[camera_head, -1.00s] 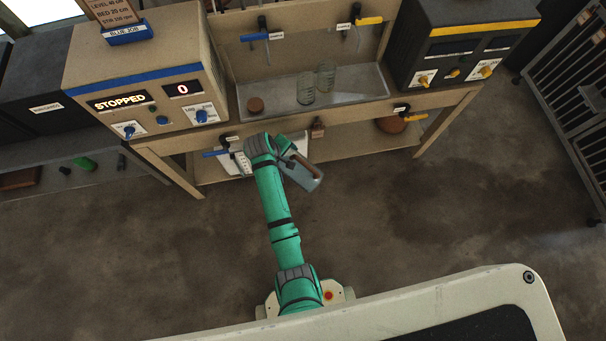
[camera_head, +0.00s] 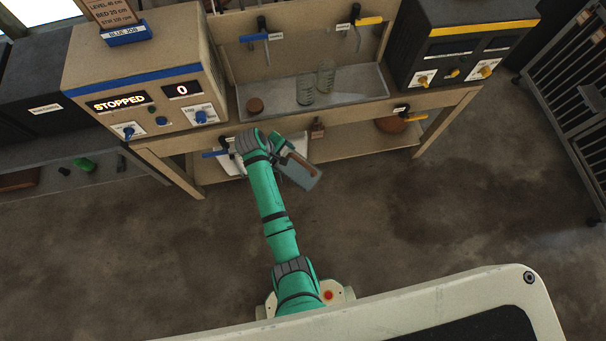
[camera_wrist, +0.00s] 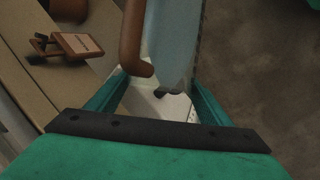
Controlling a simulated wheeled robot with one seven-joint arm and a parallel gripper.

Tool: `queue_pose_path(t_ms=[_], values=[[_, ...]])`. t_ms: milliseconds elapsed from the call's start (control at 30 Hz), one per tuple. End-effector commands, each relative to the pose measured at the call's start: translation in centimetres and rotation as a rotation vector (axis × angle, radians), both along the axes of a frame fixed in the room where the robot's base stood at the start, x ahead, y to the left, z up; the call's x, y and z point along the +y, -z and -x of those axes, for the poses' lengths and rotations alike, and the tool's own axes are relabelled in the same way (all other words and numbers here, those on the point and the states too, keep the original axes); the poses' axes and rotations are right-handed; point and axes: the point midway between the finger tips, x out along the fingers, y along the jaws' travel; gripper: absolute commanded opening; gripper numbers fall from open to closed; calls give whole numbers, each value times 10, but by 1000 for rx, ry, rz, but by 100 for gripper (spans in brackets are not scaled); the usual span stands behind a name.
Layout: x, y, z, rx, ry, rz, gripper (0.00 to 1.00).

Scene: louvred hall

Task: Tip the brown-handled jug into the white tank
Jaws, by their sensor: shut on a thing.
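The jug (camera_head: 298,173) is translucent grey-blue with a brown handle (camera_head: 299,162). In the head view it is held at the end of my green arm, in front of the bench's lower shelf. In the wrist view the jug (camera_wrist: 171,40) and its brown handle (camera_wrist: 132,40) fill the space ahead of my gripper (camera_wrist: 160,95), which is shut on the jug. A white container (camera_head: 232,165), likely the white tank, sits on the lower shelf by the blue tap, mostly hidden behind my arm. A white surface (camera_wrist: 150,103) also shows below the jug in the wrist view.
The bench tray (camera_head: 350,91) holds two glass jars (camera_head: 305,90) and a brown lid (camera_head: 255,105). A control box reading STOPPED (camera_head: 145,75) stands left, a dark box (camera_head: 465,45) right. A blue-handled tap (camera_head: 215,153) is near my wrist.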

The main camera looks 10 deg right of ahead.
Motion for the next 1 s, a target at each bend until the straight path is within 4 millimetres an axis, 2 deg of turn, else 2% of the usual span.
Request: queue_pose_path(t_ms=[400,1000], values=[[6,-3,-5,58,-4,61,10],[3,-3,-5,72,2,72,10]])
